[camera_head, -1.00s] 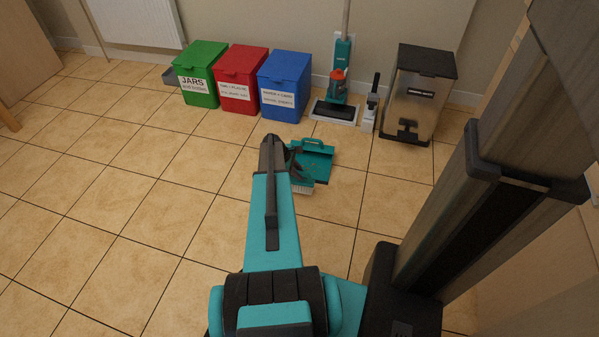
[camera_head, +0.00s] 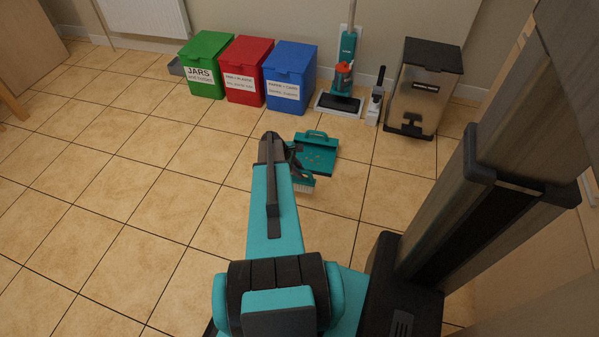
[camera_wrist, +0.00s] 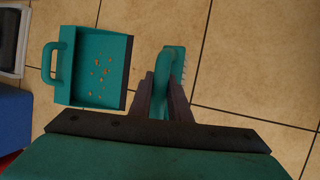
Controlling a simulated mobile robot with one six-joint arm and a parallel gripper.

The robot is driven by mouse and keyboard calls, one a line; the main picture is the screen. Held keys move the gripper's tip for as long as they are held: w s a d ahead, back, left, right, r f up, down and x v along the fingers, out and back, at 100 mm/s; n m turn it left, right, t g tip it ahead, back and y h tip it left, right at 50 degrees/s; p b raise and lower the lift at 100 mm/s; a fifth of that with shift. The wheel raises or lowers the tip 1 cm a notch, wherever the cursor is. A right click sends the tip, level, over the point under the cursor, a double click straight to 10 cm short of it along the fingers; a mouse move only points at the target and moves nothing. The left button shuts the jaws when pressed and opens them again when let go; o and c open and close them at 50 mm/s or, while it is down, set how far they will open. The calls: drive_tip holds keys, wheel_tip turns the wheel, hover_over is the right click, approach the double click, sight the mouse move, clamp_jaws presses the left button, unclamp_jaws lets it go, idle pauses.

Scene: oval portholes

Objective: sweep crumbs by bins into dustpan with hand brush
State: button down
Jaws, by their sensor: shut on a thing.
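The teal dustpan (camera_head: 325,143) lies flat on the tiled floor, and its looped handle points toward the bins. It also shows in the wrist view (camera_wrist: 85,50), with several small tan crumbs (camera_wrist: 99,75) in it. My gripper (camera_wrist: 163,98) is shut on the teal handle of the hand brush (camera_wrist: 175,62). The brush is just outside the pan's dark front lip, apart from it, with its bristles on the side away from the pan. In the head view the pale bristles of the brush (camera_head: 304,184) show near the floor; my arm partly hides the handle. A few tiny specks may lie between lip and brush.
Green (camera_head: 205,72), red (camera_head: 245,75) and blue (camera_head: 290,80) bins stand along the wall. Right of them are an upright teal floor cleaner (camera_head: 345,75), a small dark-and-white device (camera_head: 375,103) and a clear black-lidded bin (camera_head: 420,90).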

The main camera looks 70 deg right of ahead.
drive_tip(key=c, duration=2.3)
unclamp_jaws()
clamp_jaws()
drive_tip(key=shift+d+r+b, duration=0.1)
drive_tip(key=shift+d+b, duration=0.25)
drive_tip(key=shift+d, duration=0.05)
drive_tip(key=shift+h, duration=0.6)
drive_tip(key=d+b, duration=0.1)
drive_tip(key=b, duration=0.1)
drive_tip(key=w+d+f+b, duration=0.1)
drive_tip(key=d+b, duration=0.1)
drive_tip(key=b, duration=0.1)
drive_tip(key=d+b, duration=0.2)
drive_tip(key=b, duration=0.1)
drive_tip(key=shift+w+d+f, duration=0.1)
drive_tip(key=shift+w+f, duration=0.05)
drive_tip(key=shift+w, duration=0.25)
drive_tip(key=shift+f+b, duration=0.15)
drive_tip(key=shift+b, duration=0.2)
drive_tip(key=shift+f+b, duration=1.95)
drive_tip(key=shift+f, duration=0.4)
drive_tip(key=shift+f, duration=0.5)
